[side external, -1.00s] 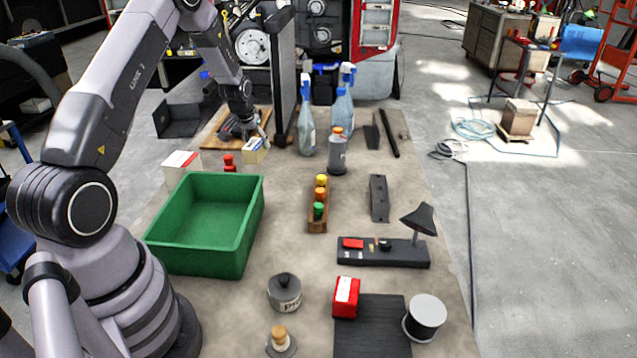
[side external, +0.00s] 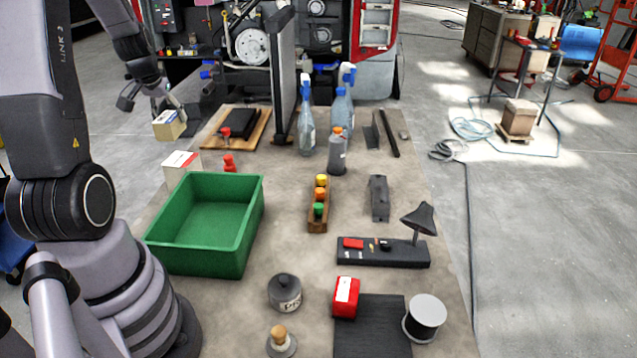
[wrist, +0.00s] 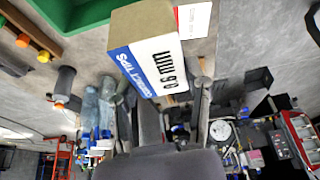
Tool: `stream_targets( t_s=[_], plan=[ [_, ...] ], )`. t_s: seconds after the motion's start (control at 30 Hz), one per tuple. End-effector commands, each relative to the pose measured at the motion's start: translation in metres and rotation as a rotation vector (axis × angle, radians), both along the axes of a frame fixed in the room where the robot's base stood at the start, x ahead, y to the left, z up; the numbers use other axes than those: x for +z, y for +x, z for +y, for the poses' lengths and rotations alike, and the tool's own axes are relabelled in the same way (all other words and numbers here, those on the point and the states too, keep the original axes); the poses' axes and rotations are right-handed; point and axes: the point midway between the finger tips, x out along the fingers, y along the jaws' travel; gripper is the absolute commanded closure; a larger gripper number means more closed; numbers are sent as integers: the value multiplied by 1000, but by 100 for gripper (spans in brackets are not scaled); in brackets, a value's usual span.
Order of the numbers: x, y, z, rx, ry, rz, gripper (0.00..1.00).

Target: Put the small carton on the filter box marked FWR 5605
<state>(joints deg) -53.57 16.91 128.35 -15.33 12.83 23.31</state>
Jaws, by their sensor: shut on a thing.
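The small carton (side external: 169,126) is tan with a white and blue face. In the wrist view the carton (wrist: 157,55) reads "CONTACT TIPS" and "0.6 mm". My gripper (side external: 164,104) is shut on it and holds it in the air at the table's left side, also seen from the wrist (wrist: 165,98). A white box with a red mark (side external: 182,168) stands below the carton in the picture, behind the green bin. It shows partly past the carton in the wrist view (wrist: 196,20). Its lettering is too small to read, so I cannot confirm FWR 5605.
The green bin (side external: 157,254) stands in front of the white box, with a small red item (side external: 229,163) to the box's right. A wooden board (side external: 257,137) with dark items lies behind. Spray bottles (side external: 307,130) stand mid-table. A red box (side external: 346,297) is near the front.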

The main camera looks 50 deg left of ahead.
Motion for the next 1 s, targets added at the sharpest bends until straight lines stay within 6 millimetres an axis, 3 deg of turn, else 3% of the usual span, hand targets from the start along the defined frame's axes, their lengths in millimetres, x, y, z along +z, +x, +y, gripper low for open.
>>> stream_targets(
  t_s=[0.13, 0.37, 0.6, 0.87, 1.0],
  plan=[
    [-6, 5, 15, 8, -3, 1, 90],
    [-33, 42, 63, 7, -1, 0, 90],
    [-75, 67, 96, 8, -4, 1, 90],
    [-96, 78, 110, 7, -1, 0, 90],
    [-117, 79, 110, 7, -4, 0, 90]
  ],
)
